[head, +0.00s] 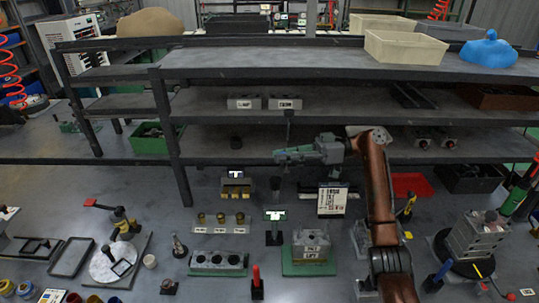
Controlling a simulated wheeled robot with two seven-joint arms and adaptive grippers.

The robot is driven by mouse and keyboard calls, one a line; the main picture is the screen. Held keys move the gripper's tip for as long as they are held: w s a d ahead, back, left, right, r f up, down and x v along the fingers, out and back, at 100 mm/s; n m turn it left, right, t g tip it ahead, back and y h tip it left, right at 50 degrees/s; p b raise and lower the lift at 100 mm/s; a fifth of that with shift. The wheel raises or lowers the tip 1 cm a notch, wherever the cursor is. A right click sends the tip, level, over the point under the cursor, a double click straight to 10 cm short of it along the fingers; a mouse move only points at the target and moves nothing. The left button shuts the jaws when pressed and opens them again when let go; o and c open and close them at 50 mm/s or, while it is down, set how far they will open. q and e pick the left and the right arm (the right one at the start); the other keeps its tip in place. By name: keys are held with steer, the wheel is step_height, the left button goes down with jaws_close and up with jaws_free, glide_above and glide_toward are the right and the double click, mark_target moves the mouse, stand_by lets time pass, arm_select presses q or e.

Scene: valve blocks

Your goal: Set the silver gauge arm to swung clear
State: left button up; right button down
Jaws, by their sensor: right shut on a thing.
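Two small grey valve blocks with dark lettering sit side by side on the middle shelf, a left block (244,102) and a right block (285,102). A thin grey rod, which looks like the gauge arm (289,122), hangs nearly straight down from the front of the right block. My right gripper (283,155) reaches in from the right, pointing left, in front of the lower shelf. Its fingers are shut at the rod's lower end, which they hide. The lettering is too small to read surely. My left gripper is not in view.
The dark shelf rack (380,72) spans the view, its front edges close to my right gripper. Below, the grey table holds a black-and-white sign (332,200), a green-based block (309,268) and several small fixtures.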

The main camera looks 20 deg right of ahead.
steer(key=shift+w+a+r, duration=0.1)
steer(key=shift+w+r, duration=0.05)
steer(key=c, duration=1.8)
jaws_free()
steer(key=shift+a, duration=0.15)
steer(key=shift+d, duration=0.2)
steer(key=s+d, duration=0.2)
steer(key=d, duration=0.9)
steer(key=shift+d, duration=0.35)
steer(key=shift+s, duration=0.1)
